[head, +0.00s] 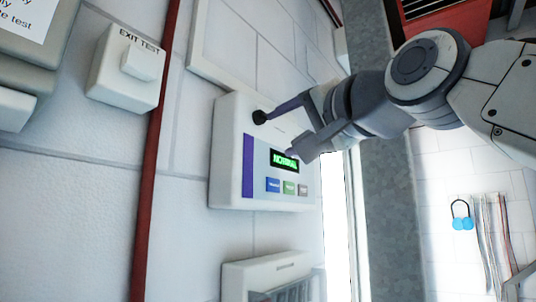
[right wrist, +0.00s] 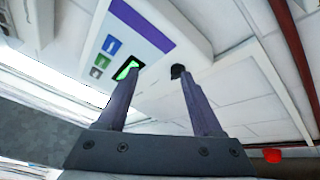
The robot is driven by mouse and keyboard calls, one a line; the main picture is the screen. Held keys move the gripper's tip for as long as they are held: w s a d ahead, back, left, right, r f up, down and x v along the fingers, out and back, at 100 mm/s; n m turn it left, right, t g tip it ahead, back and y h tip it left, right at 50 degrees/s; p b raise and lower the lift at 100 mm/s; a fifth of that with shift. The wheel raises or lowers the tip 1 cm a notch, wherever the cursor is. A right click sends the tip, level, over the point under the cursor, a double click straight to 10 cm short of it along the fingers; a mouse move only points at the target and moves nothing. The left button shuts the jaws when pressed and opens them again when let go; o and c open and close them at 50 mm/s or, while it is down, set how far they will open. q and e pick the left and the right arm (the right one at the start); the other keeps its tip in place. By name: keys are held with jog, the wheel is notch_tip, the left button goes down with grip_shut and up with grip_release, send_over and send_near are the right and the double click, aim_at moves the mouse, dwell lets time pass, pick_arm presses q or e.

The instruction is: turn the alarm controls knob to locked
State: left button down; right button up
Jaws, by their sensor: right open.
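The alarm panel (head: 228,150) is a white wall box with a purple stripe, a lit green display reading NORMAL (head: 285,161) and small coloured buttons. A small black knob (head: 259,117) sticks out near its upper edge. It also shows in the right wrist view (right wrist: 178,71). My right gripper (head: 279,135) is open and empty in front of the panel. One fingertip is at the knob, overlapping it in view; I cannot tell whether they touch. The other fingertip is beside the display. The knob is not between the fingers. My left gripper is out of view.
A white EXIT TEST box (head: 125,75) is on the wall at left, beside a vertical red pipe (head: 153,150). A vented white box (head: 270,270) is below the panel. A grey post (head: 385,210) stands to the right.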

send_near(264, 116)
jog(key=shift+m+t, duration=0.3)
jog(key=shift+t, duration=0.1)
jog(key=p+x, duration=0.5)
jog(key=x, duration=0.3)
jog(key=shift+w+f+p, duration=0.1)
jog(key=shift+p, duration=0.2)
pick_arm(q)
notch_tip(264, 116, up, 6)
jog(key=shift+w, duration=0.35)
pick_arm(e)
jog(key=shift+w+a, duration=0.3)
jog(key=shift+w, duration=0.1)
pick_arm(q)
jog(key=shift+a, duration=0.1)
pick_arm(e)
grip_shut()
jog(key=shift+f, duration=0.1)
